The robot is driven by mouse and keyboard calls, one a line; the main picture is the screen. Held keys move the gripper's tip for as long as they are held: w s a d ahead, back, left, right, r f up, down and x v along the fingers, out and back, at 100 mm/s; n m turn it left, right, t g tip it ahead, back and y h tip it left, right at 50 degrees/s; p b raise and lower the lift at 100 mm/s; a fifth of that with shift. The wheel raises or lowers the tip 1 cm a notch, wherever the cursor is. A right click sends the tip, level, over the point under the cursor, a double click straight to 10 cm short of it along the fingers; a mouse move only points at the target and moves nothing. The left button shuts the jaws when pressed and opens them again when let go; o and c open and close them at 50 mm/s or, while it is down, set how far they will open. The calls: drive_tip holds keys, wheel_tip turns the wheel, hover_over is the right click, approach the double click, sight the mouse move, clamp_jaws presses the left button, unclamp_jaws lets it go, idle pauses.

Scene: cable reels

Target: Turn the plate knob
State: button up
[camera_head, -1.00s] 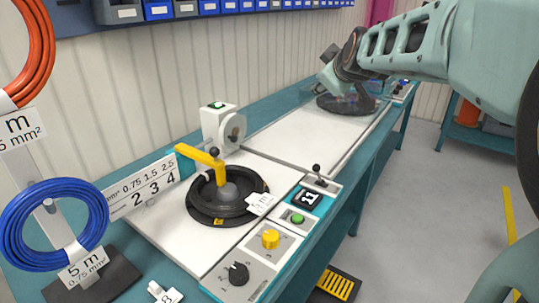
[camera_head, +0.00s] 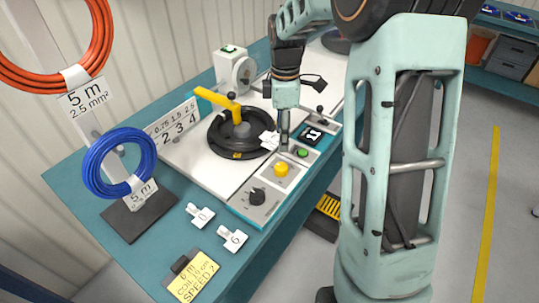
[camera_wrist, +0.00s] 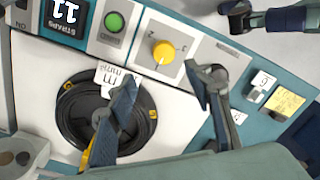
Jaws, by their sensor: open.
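The control panel (camera_head: 240,207) at the bench's front edge carries a yellow knob (camera_head: 281,169) with numbered positions and a black knob (camera_head: 257,196). Which one is the plate knob is not clear from the labels. My gripper (camera_head: 284,145) points down over the panel, close to the yellow knob and green button (camera_head: 303,153). In the wrist view my gripper (camera_wrist: 160,82) is open and empty, its fingers spread on either side below the yellow knob (camera_wrist: 163,52). The black knob is hard to separate from the right finger there. A black cable coil (camera_head: 217,139) lies on the plate under a yellow arm (camera_head: 222,99).
A display reading 11 (camera_head: 312,134) and a small lever (camera_head: 321,110) are at the panel's far end. Blue (camera_head: 92,170) and orange (camera_head: 103,30) cable coils hang at left. Number tags (camera_head: 232,239) and a yellow order card (camera_head: 193,275) lie on the bench.

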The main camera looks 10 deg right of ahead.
sight(281, 166)
drive_tip(key=f, duration=0.7)
drive_tip(key=s+f, duration=0.1)
drive_tip(key=f, duration=0.3)
drive_tip(key=shift+a, duration=0.1)
drive_tip(key=shift+c, duration=0.7)
drive_tip(key=shift+w, duration=0.1)
drive_tip(key=c, duration=1)
